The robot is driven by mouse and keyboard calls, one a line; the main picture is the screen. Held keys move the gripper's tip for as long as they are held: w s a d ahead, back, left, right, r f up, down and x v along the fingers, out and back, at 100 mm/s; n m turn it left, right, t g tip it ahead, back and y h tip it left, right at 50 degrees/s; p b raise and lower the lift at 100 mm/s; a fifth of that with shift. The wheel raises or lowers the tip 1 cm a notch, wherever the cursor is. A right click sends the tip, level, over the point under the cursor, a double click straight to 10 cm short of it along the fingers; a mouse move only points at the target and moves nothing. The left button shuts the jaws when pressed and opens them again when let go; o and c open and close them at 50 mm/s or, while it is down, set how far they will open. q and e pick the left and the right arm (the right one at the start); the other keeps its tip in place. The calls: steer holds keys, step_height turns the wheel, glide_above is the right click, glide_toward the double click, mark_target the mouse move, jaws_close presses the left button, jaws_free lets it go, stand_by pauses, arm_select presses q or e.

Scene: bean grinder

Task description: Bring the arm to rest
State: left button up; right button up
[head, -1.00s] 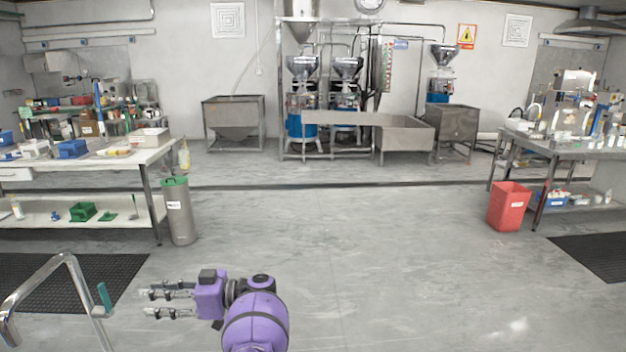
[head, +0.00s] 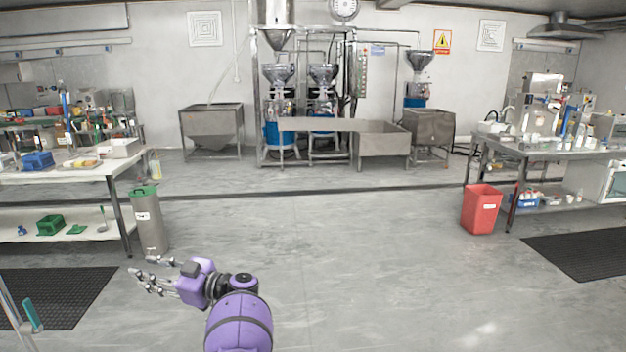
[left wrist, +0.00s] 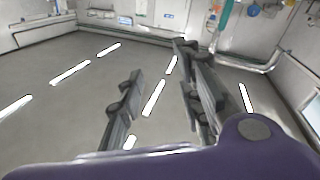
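My left arm is purple and reaches up from the bottom of the head view. Its left gripper (head: 151,278) points left over the open floor, with its metal fingers apart and nothing between them. In the left wrist view the two dark fingers of the left gripper (left wrist: 155,95) also stand apart, with a floor-like grey surface and bright strips behind them. My right gripper is not in view.
A grey bin with a green lid (head: 151,222) stands by the left workbench (head: 95,172). A red bin (head: 481,210) stands by the right workbench (head: 560,153). Grinding machines (head: 323,115) line the back wall. Black mats (head: 60,298) lie at the sides. The middle floor is clear.

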arm_select(q)
steer(key=w+d+r+m+t+h, duration=0.1)
steer(key=w+r+m+t+h, duration=0.45)
steer(key=t, duration=0.85)
steer(key=s+d+f+m+h+p, duration=0.1)
steer(key=s+d+f+m+h, duration=0.5)
steer(key=f, duration=0.2)
steer(key=s+d+f+m+h+p, duration=0.1)
steer(key=s+d+f+m+h, duration=0.45)
steer(key=f, duration=0.25)
steer(key=s+d+f+m+g, duration=0.1)
steer(key=s+f, duration=0.6)
steer(key=s, duration=0.7)
steer(key=s+d+f+m+g+h+p, duration=0.1)
steer(key=s+d+f+g, duration=0.2)
steer(key=s+f, duration=0.4)
steer(key=s+d+f+m+g+h, duration=0.1)
steer(key=s+f+g, duration=0.3)
steer(key=s, duration=1.8)
step_height(320, 180, down, 3)
steer(key=shift+s+d+f+g, duration=0.1)
steer(key=shift+s+d+g, duration=0.25)
steer(key=shift+d, duration=0.55)
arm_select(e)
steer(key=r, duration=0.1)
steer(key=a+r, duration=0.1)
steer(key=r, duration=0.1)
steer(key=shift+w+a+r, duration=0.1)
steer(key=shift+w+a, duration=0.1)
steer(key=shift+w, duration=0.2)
